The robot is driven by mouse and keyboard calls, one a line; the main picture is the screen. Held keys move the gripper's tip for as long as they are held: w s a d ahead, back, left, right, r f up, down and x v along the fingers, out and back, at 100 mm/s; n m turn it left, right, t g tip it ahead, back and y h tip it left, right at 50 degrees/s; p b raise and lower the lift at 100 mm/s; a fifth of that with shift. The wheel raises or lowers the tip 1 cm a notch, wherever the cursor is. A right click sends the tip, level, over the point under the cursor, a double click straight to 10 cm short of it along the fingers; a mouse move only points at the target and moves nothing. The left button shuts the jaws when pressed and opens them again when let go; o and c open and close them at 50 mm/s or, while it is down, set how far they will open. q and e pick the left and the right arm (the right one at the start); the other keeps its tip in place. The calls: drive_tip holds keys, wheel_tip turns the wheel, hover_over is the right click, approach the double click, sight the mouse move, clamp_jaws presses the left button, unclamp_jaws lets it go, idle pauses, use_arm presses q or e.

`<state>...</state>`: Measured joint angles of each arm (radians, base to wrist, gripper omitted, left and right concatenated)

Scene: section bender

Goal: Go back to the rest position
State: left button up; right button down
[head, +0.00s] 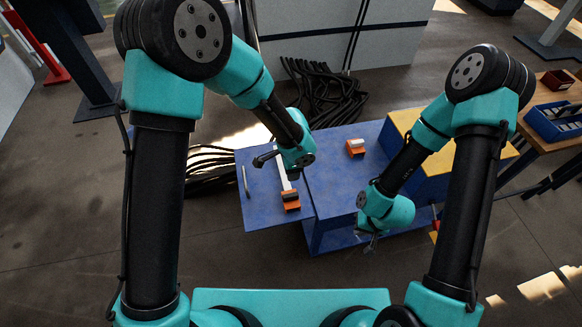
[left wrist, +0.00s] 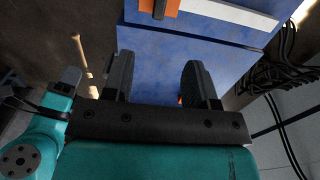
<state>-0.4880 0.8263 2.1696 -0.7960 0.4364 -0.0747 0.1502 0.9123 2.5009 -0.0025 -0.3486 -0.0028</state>
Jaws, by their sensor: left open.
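My left arm comes in from the left in the head view, and its gripper (head: 287,172) hangs over the left part of the blue bender table (head: 262,205). In the left wrist view its two dark fingers (left wrist: 158,80) stand apart with nothing held between them. The blue surface (left wrist: 160,50) lies beyond them. My right gripper (head: 371,238) points down near the front right of the blue table. Its fingers are small and dark there, so whether they are open or shut cannot be told.
An orange block (head: 291,201) with a pale bar sits near the table's front left. Another orange block (head: 355,148) sits further back. A yellow box (head: 433,158) stands at the right. Black cables (head: 325,92) lie behind. A wooden bench (head: 545,108) holds a blue bin (head: 552,124).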

use_arm(q)
drive_tip(key=s+a+f+n+h, duration=0.1)
drive_tip(key=s+a+f+n, duration=0.3)
drive_tip(key=a, duration=0.3)
drive_tip(key=s+a+f+n+h, duration=0.1)
drive_tip(key=s+a+f+n, duration=0.4)
drive_tip(key=a+n, duration=0.2)
drive_tip(key=s+a+f+n+h, duration=0.1)
drive_tip(key=s+a+f+n, duration=0.4)
drive_tip(key=a, duration=0.3)
drive_tip(key=shift+s+a+f+n+t+h, duration=0.15)
drive_tip(key=shift+s+a+n+t+h, duration=0.1)
drive_tip(key=shift+n+t+h, duration=0.25)
